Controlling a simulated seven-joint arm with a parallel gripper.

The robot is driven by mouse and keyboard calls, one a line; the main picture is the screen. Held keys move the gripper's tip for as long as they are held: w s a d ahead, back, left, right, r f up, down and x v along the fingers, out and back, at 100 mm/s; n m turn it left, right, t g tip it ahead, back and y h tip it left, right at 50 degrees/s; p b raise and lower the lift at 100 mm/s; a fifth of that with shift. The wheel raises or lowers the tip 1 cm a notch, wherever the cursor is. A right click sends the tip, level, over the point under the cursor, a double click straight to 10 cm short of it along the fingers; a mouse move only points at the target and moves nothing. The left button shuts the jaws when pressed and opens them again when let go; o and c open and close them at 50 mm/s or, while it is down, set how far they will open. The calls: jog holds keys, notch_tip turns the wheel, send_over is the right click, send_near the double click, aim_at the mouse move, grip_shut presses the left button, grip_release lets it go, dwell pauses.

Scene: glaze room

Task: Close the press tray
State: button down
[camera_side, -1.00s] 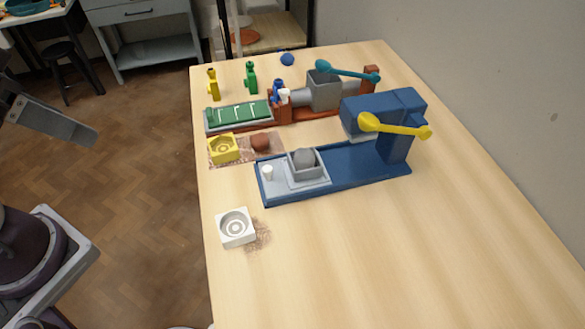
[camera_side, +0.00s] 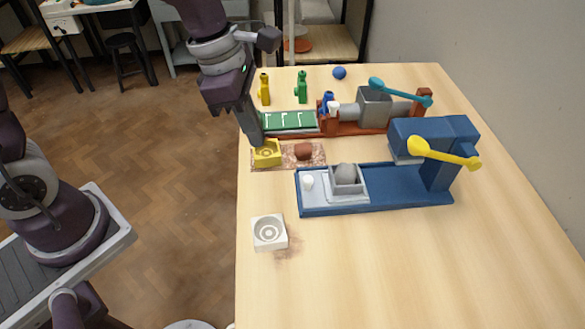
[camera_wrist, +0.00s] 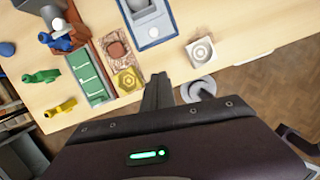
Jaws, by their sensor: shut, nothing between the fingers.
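The blue press (camera_side: 400,187) stands on the table with its yellow lever (camera_side: 444,153) at the right. Its pale grey tray (camera_side: 322,192) sits out at the left end of the base, clear of the press head. A grey block with a rounded grey lump (camera_side: 346,171) and a white knob (camera_side: 308,182) are on the tray. The tray also shows at the top of the wrist view (camera_wrist: 143,12). My gripper (camera_side: 257,142) is shut and empty, pointing down beside the yellow mould (camera_side: 267,153), left of and behind the tray; contact with the mould is unclear.
A white mould (camera_side: 269,232) lies in front of the tray. Behind are a reddish lump (camera_side: 303,151), a red-brown extruder (camera_side: 370,112) with a green board (camera_side: 288,121), yellow (camera_side: 264,90) and green (camera_side: 301,88) figures and a blue ball (camera_side: 339,72). The front right table is clear.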

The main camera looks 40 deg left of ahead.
aim_at(354, 174)
jog(key=x, duration=1)
jog(key=shift+s, duration=0.1)
jog(key=shift+w+d, duration=0.85)
jog(key=shift+d, duration=0.25)
jog(key=shift+w+d, duration=0.4)
jog(key=shift+d, duration=0.1)
jog(key=w+d, duration=0.7)
jog(key=d, duration=0.1)
jog(key=shift+w, duration=0.4)
jog(key=shift+w+d, duration=0.15)
jog(key=shift+r, duration=0.1)
